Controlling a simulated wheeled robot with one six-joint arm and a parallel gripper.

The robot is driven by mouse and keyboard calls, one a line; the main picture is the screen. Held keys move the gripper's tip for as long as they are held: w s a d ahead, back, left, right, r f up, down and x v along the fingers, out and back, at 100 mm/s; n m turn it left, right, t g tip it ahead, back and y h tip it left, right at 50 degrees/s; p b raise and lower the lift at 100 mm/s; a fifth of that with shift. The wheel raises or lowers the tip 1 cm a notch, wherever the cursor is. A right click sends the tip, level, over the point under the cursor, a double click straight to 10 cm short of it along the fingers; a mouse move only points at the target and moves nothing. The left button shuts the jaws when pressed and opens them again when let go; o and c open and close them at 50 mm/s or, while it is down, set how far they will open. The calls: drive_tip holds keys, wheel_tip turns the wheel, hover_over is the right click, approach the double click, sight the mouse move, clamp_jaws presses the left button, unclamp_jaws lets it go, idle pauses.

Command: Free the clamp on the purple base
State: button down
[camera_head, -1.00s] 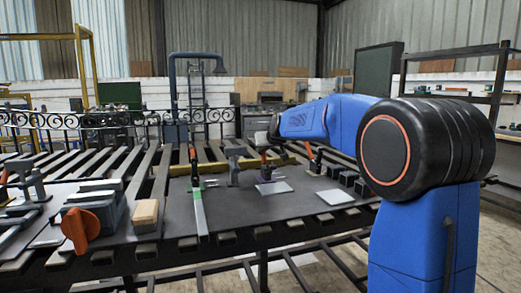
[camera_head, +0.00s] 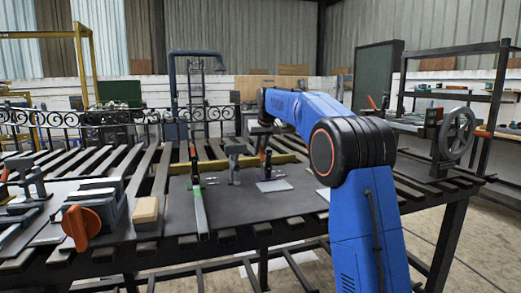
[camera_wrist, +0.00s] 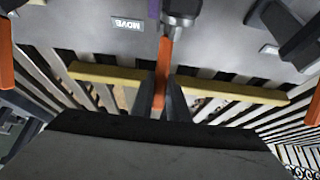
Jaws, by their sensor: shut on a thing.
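The clamp (camera_head: 264,160) with an orange handle stands on the dark plate near the table's middle. A purple patch of its base (camera_head: 266,177) shows low on it, beside a pale plate. In the wrist view the orange handle (camera_wrist: 162,70) runs between the fingers of my gripper (camera_wrist: 161,100), which is shut on it. The dark metal clamp body (camera_wrist: 180,10) is at the top edge, with a sliver of purple (camera_wrist: 154,8) beside it. In the head view my gripper (camera_head: 262,132) is above the clamp, small and partly merged with it.
Another clamp (camera_head: 234,160) and a green-and-orange one (camera_head: 198,190) stand to the left. A yellow bar (camera_head: 220,165) lies behind. A grey block with an orange knob (camera_head: 82,228) and a wooden block (camera_head: 146,210) are at front left. A handwheel (camera_head: 457,135) stands far right.

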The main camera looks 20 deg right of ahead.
idle(0.5)
drive_tip(key=c, duration=1.7)
unclamp_jaws()
drive_tip(key=shift+f, duration=0.1)
drive_tip(key=v, duration=1.7)
drive_tip(key=shift+r, duration=0.3)
